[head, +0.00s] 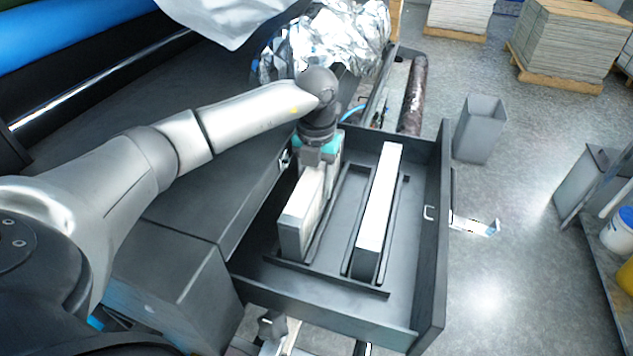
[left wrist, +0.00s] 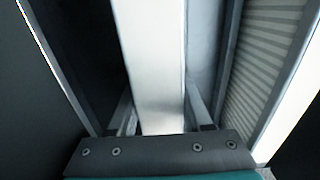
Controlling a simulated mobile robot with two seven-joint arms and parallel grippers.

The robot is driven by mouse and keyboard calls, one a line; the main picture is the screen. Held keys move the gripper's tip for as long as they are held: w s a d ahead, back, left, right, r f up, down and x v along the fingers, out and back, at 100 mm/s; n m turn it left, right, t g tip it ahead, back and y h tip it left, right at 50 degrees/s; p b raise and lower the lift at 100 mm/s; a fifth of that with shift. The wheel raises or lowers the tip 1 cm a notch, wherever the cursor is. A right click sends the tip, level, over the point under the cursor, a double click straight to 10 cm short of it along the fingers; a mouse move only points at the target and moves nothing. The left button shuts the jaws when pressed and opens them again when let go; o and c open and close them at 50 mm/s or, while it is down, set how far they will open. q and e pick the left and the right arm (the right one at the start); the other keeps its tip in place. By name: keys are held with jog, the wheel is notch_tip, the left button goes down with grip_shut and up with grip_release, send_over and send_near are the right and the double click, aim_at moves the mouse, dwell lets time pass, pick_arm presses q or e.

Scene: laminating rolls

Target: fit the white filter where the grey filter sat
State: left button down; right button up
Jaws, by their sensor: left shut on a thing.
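My left gripper (head: 318,162) is shut on the white filter (head: 305,205), a long upright block with an off-white top and pleated side, at the left of the open drawer. The left wrist view shows its white top edge (left wrist: 150,60) between the two fingers. It stands over the left part of a dark rail frame (head: 335,281); I cannot tell if it is fully down between the rails. A second long block (head: 378,205) with a bright white top and dark end stands between the right rails. I see no plainly grey filter. My right gripper is not in view.
The dark drawer (head: 436,230) has raised walls around both blocks. Crumpled foil (head: 350,35) and a dark roll (head: 414,95) lie beyond it. A grey bin (head: 480,128) stands on the floor to the right. The drawer floor right of the second block is clear.

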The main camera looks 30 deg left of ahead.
pick_arm(q)
jog(key=shift+f+b, duration=0.35)
jog(key=shift+f, duration=0.05)
jog(key=c, duration=0.6)
grip_release()
notch_tip(320, 180, up, 13)
jog(key=shift+f, duration=0.1)
